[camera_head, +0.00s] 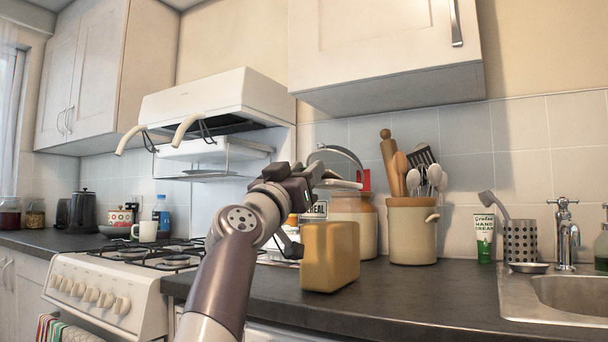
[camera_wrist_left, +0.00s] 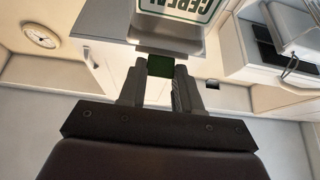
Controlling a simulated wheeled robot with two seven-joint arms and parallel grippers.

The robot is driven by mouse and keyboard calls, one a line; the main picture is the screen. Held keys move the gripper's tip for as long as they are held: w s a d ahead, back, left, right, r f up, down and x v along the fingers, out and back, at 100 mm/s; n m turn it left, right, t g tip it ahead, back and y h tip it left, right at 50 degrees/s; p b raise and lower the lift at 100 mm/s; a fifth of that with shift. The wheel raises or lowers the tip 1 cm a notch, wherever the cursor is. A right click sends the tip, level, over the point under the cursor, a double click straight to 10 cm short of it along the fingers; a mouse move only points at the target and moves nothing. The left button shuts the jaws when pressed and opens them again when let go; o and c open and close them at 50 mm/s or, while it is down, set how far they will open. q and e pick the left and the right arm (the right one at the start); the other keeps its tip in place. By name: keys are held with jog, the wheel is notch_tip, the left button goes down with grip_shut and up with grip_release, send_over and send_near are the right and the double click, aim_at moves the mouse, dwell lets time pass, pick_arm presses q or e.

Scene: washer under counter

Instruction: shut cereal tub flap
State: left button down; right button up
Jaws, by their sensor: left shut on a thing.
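The cereal tub stands on the counter behind my left gripper, and in the head view only part of its lettered label (camera_head: 315,208) shows past the arm and the yellow block. In the left wrist view the tub (camera_wrist_left: 190,40) is at the top, with its green-lettered label upside down. My left gripper (camera_head: 328,173) is at the tub's upper part. Its fingers (camera_wrist_left: 160,78) are shut on a small dark green piece (camera_wrist_left: 160,66), which looks like part of the tub's flap. How far the flap stands open cannot be told. My right gripper is not in view.
A yellow block-shaped item (camera_head: 330,256) stands right in front of the tub. A cream crock (camera_head: 357,218) and a utensil pot (camera_head: 413,232) stand to the right. The hob (camera_head: 150,256) is left, the sink (camera_head: 565,296) far right.

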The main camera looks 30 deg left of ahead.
pick_arm(q)
jog(key=shift+w+a+f, duration=0.1)
jog(key=shift+w+f, duration=0.25)
jog(key=shift+f, duration=0.05)
jog(key=c, duration=0.8)
grip_release()
jog(key=shift+w, duration=0.15)
jog(key=shift+o, duration=0.2)
jog(key=shift+s, duration=0.2)
jog(key=b+v, duration=0.9)
jog(key=v, duration=0.3)
jog(key=shift+s+b, duration=0.25)
jog(key=shift+b, duration=0.05)
